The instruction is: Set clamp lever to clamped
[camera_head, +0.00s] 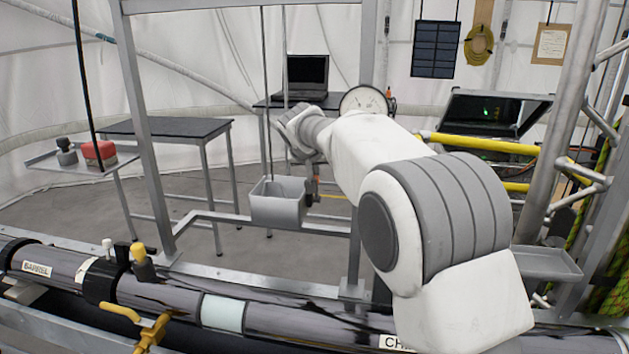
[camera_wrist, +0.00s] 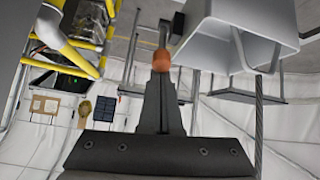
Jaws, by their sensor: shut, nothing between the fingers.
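A short lever with an orange-brown knob (camera_wrist: 161,61) shows straight beyond my fingertips in the wrist view; it looks like the clamp lever, but no label confirms this. It stands beside a grey open box (camera_wrist: 240,32). My gripper (camera_wrist: 160,82) is shut and empty, with its dark fingers in line with the knob. I cannot tell whether the tips touch it. In the head view, my gripper (camera_head: 313,180) is small and hangs just right of the grey box (camera_head: 278,204), partly hidden by my arm. The lever's set position cannot be read.
A dark pipe (camera_head: 180,296) with a yellow handle (camera_head: 120,312) runs across the front. Metal frame posts (camera_head: 147,130) and a hanging cable (camera_head: 265,90) stand close to the box. A side tray (camera_head: 80,160) holds a red object (camera_head: 99,153). Tables stand behind.

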